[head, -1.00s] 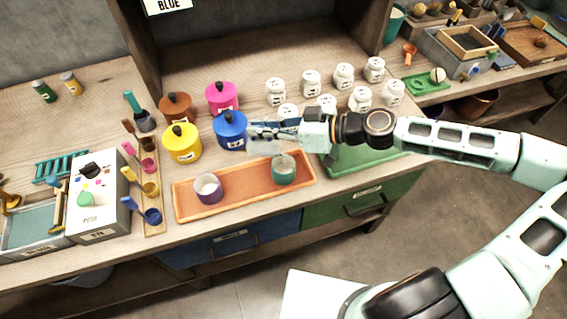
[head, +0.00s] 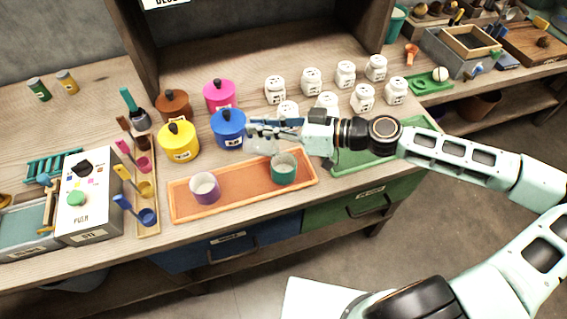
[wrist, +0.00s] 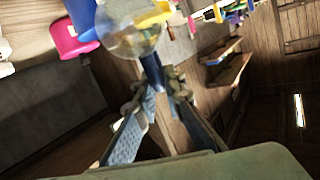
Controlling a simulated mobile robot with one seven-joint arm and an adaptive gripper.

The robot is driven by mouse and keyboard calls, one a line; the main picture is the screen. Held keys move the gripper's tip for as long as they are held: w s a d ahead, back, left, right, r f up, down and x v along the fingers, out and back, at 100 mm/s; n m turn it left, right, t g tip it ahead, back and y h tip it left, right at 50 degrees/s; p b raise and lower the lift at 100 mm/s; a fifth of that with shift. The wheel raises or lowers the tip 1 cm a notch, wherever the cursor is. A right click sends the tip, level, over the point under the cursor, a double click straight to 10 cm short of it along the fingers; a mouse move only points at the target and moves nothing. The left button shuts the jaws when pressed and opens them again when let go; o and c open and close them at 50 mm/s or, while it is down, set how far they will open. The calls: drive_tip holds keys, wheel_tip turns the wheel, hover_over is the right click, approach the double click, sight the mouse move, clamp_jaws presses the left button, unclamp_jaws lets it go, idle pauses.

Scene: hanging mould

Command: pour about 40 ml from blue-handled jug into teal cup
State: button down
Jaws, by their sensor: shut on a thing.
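My gripper (head: 279,128) is shut on the blue handle of the jug. In the wrist view the fingers (wrist: 160,92) close around the blue handle (wrist: 152,72), and the clear, rounded jug body (wrist: 135,32) is beyond them. In the head view the clear jug (head: 262,144) is held above the back of the orange tray, a little behind and left of the teal cup (head: 284,172). The teal cup stands upright on the tray's right part. The jug's tilt and how full it is are hard to tell.
A purple cup (head: 204,189) stands on the left of the orange tray (head: 240,194). Yellow (head: 179,145), blue (head: 228,132), brown and pink lidded pots stand behind it. Several white jars (head: 326,104) are behind my gripper. A green tray (head: 370,154) lies to the right.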

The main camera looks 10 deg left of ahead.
drive_tip(key=shift+f+b, duration=0.15)
drive_tip(key=shift+b, duration=0.15)
drive_tip(key=r+p, duration=0.1)
drive_tip(key=p, duration=0.2)
drive_tip(key=shift+r, duration=0.35)
drive_tip(key=shift+a+r+h+p, duration=0.15)
drive_tip(key=shift+a+h+p, duration=0.2)
drive_tip(key=shift+p, duration=0.6)
drive_tip(key=shift+a+f+h+p, duration=0.3)
drive_tip(key=shift+h+p, duration=0.45)
drive_tip(key=shift+p, duration=0.35)
drive_tip(key=shift+a+f+h+p, duration=0.3)
drive_tip(key=shift+a+f+h, duration=0.05)
drive_tip(key=shift+f+h, duration=0.15)
drive_tip(key=shift+r, duration=0.1)
drive_tip(key=shift+r, duration=0.1)
